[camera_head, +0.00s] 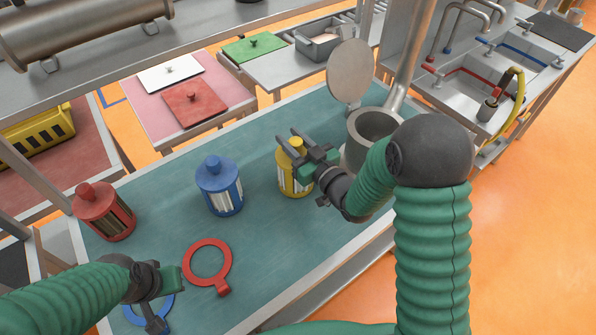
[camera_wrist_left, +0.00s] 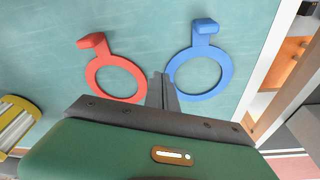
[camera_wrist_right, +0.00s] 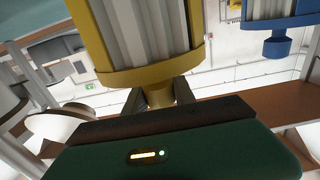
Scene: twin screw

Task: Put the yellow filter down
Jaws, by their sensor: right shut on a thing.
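The yellow filter (camera_head: 294,184) is upright over the teal table, between the blue filter and the metal vessel. My right gripper (camera_head: 293,143) is shut on its top knob. The right wrist view shows the yellow body (camera_wrist_right: 140,45) close up, with the narrow knob between the fingers (camera_wrist_right: 160,95). The filter's base is outside that view, and I cannot tell whether it touches the table. My left gripper (camera_wrist_left: 162,88) looks shut and empty, above the table near the red and blue rings.
A blue filter (camera_head: 219,188) and a red filter (camera_head: 104,214) stand to the left. A red ring (camera_head: 222,242) and a blue ring (camera_wrist_left: 222,72) lie on the teal table (camera_head: 260,240). A metal vessel (camera_head: 352,155) with its round lid (camera_head: 350,72) raised stands right of the yellow filter.

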